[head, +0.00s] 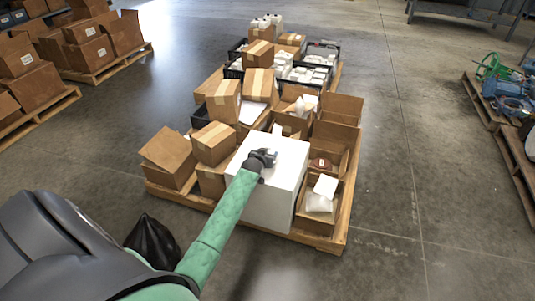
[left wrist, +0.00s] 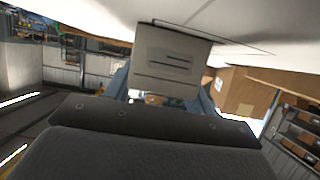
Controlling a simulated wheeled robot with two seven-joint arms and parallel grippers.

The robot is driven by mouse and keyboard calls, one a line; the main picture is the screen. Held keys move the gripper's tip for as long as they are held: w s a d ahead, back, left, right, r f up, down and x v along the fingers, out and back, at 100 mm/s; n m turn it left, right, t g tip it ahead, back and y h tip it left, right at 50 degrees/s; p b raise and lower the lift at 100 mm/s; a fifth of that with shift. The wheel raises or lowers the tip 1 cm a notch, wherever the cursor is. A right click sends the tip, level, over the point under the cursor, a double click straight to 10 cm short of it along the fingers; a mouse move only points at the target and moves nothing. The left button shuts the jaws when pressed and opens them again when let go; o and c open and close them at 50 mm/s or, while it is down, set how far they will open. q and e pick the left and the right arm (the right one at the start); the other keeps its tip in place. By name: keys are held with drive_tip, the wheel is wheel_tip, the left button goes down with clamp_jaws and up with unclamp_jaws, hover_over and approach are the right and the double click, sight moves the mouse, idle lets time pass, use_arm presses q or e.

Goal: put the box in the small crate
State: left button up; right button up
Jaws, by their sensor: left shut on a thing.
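A large white box (head: 275,190) shows at the front middle of the pallet, its lower edge overlapping the pallet's front rim. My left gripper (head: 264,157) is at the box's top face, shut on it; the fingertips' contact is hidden. In the left wrist view a white surface (left wrist: 270,45) fills the top, close above the gripper. Black crates (head: 233,73) stand at the back of the stack, one holding white items. I cannot tell which is the small crate. My right gripper is not in view.
Several cardboard boxes (head: 214,143) crowd the wooden pallet (head: 330,244) left of and behind the white box. Open cartons (head: 318,212) stand to its right. Another loaded pallet (head: 40,117) is at left, and one with machinery (head: 505,133) at right. The floor between is clear.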

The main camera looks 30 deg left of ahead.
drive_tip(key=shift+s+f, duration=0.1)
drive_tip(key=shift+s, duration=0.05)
use_arm(q)
drive_tip(key=o, duration=1.1)
drive_tip(key=shift+s+d+r, duration=0.15)
drive_tip(key=shift+s+r, duration=0.1)
drive_tip(key=shift+s, duration=0.25)
drive_tip(key=v, duration=0.9)
drive_tip(key=shift+s, duration=0.25)
drive_tip(key=shift+s+d+r, duration=0.2)
drive_tip(key=shift+s+r, duration=0.1)
drive_tip(key=shift+s, duration=0.3)
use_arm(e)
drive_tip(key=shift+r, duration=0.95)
